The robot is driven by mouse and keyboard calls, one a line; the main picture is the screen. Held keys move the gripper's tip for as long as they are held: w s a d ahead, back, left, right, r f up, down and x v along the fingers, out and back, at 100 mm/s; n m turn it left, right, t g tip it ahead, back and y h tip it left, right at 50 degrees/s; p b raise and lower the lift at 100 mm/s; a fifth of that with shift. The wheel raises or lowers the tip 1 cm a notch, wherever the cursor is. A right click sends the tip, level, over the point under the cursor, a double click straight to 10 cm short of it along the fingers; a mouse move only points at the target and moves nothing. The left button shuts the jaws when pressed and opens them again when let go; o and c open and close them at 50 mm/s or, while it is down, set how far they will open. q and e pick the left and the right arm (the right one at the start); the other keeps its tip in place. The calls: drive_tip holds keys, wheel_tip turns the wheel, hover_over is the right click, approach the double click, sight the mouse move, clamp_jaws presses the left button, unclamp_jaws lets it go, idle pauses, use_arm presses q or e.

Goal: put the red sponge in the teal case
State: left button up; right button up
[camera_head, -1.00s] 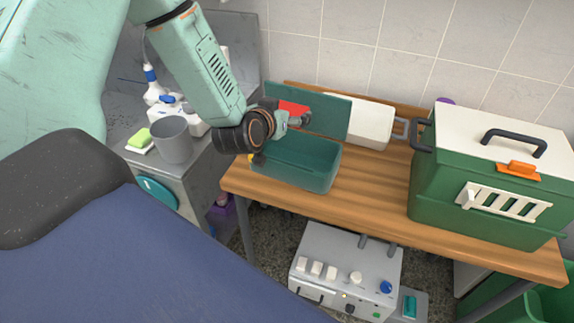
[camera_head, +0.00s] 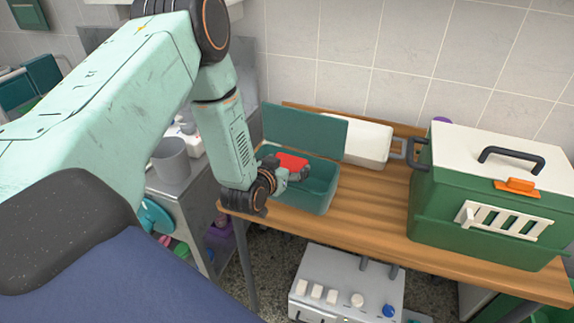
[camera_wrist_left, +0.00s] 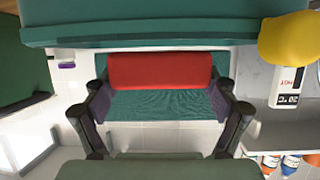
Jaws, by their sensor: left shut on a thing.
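The red sponge (camera_head: 291,161) is held in my left gripper (camera_head: 283,174), whose fingers are shut on it. In the left wrist view the sponge (camera_wrist_left: 160,70) lies between the two fingers of my left gripper (camera_wrist_left: 163,88). The teal case (camera_head: 318,196) stands on the wooden table with its lid (camera_head: 305,128) raised at the back. In the head view the sponge overlaps the case's opening; its exact height above the case is hard to tell. My gripper and forearm hide the case's left part. My right gripper is not in view.
A green and white kennel (camera_head: 490,225) stands on the right of the wooden table (camera_head: 365,215). A white box (camera_head: 366,144) is behind the case. A grey cup (camera_head: 171,160) stands on the metal counter at left. Bare table lies between case and kennel.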

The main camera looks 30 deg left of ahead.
use_arm(q)
drive_tip(key=shift+a+f, duration=0.25)
drive_tip(key=shift+f, duration=0.15)
drive_tip(key=shift+d+f+b, duration=0.2)
drive_tip(key=shift+f+b, duration=0.05)
drive_tip(key=shift+b, duration=0.25)
drive_tip(key=o, duration=0.5)
drive_tip(key=shift+o, duration=0.8)
drive_tip(key=shift+a, duration=0.15)
